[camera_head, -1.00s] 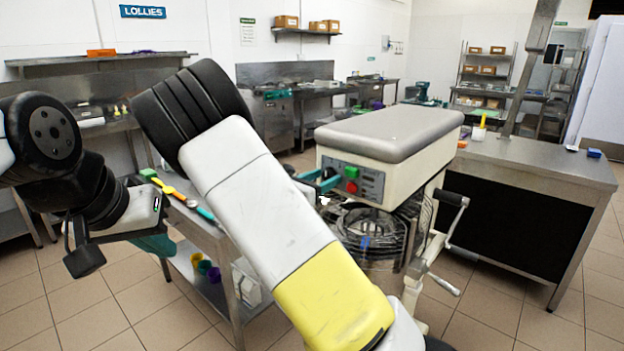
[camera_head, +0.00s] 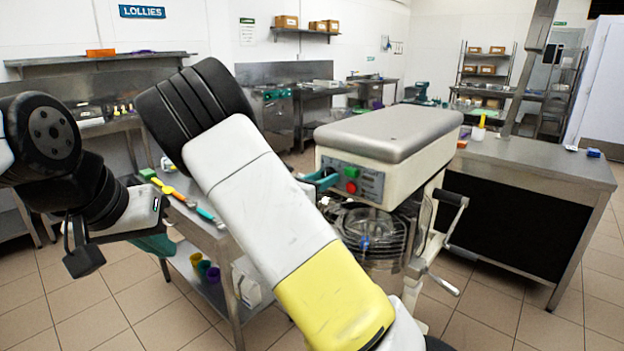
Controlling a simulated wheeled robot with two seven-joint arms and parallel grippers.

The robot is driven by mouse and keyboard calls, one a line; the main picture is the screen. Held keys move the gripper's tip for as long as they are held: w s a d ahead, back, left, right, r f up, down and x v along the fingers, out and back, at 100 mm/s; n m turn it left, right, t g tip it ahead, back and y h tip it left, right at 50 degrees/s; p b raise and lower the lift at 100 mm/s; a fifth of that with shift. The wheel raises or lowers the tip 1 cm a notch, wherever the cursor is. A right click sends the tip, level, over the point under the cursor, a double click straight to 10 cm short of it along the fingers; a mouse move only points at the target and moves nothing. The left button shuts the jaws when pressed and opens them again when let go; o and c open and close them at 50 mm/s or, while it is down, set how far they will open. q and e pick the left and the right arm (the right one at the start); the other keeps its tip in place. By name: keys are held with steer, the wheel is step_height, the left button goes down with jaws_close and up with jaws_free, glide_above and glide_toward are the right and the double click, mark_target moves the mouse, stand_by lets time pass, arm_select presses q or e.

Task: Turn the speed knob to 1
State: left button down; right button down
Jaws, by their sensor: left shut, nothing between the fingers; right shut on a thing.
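The planetary mixer (camera_head: 395,135) has a cream body with a grey top and stands right of centre. Its front control panel (camera_head: 372,185) carries a green button (camera_head: 351,172) and a red button (camera_head: 351,187). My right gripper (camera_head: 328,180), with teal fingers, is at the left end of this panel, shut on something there. My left gripper (camera_head: 158,246) is shut and empty at the left, low beside the steel side table, far from the panel.
The side table (camera_head: 205,235) holds a green block, a yellow-handled tool and other utensils, with coloured cups on its lower shelf. A wire bowl guard (camera_head: 370,230) and a crank handle (camera_head: 452,198) sit on the machine. A steel counter (camera_head: 540,165) stands right. Tiled floor is open at the front right.

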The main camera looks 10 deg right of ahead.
steer(key=n, duration=0.4)
steer(key=shift+n, duration=1.9)
steer(key=c, duration=1)
jaws_free()
steer(key=v, duration=0.8)
steer(key=shift+d, duration=0.15)
